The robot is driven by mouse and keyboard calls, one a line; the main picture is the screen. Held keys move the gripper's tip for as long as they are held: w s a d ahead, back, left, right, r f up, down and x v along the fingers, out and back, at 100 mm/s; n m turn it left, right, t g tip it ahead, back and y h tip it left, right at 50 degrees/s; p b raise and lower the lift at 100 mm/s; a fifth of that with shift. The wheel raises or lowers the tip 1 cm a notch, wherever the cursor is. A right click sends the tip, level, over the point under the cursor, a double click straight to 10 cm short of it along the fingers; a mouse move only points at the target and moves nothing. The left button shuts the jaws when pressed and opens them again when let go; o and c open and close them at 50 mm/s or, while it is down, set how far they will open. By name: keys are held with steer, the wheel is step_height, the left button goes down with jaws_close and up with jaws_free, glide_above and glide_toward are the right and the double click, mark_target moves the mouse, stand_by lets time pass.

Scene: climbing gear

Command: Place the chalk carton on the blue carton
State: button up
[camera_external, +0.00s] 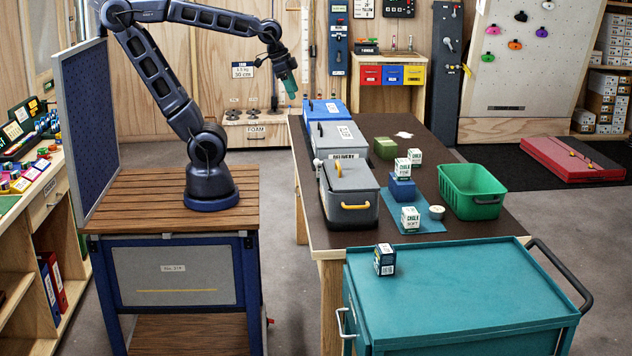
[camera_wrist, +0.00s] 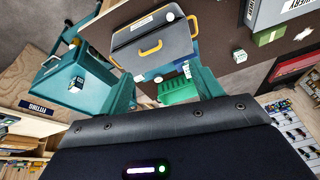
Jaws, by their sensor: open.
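My gripper (camera_external: 291,92) hangs high left of the table's far end, with teal fingers, open and empty; its fingers also show in the wrist view (camera_wrist: 163,68). The blue carton (camera_external: 402,190) stands mid-table. A white chalk carton with a green label (camera_external: 402,167) appears directly above it in the external view, seemingly resting on its top; a slight gap behind cannot be ruled out. A similar carton (camera_external: 415,157) stands just behind. A "CHALK SOFT" carton (camera_external: 410,218) stands on a blue mat (camera_external: 432,226) in front. My gripper is far from all of these.
Grey lidded cases (camera_external: 349,204) and a blue one (camera_external: 324,108) line the table's left side. A green crate (camera_external: 470,206) stands right, a green box (camera_external: 385,148) behind. A round tub (camera_external: 436,212) is on the mat. A teal cart (camera_external: 455,295) in front bears a dark-and-white carton (camera_external: 385,260).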

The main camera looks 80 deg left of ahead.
steer(key=s, duration=0.1)
steer(key=s+f+n, duration=0.1)
steer(key=s, duration=0.1)
steer(key=s+n, duration=0.1)
steer(key=s, duration=0.1)
steer(key=shift+s+d+f+t, duration=0.15)
steer(key=shift+s+f+t, duration=0.05)
steer(key=shift+f+t, duration=0.1)
steer(key=shift+o, duration=0.4)
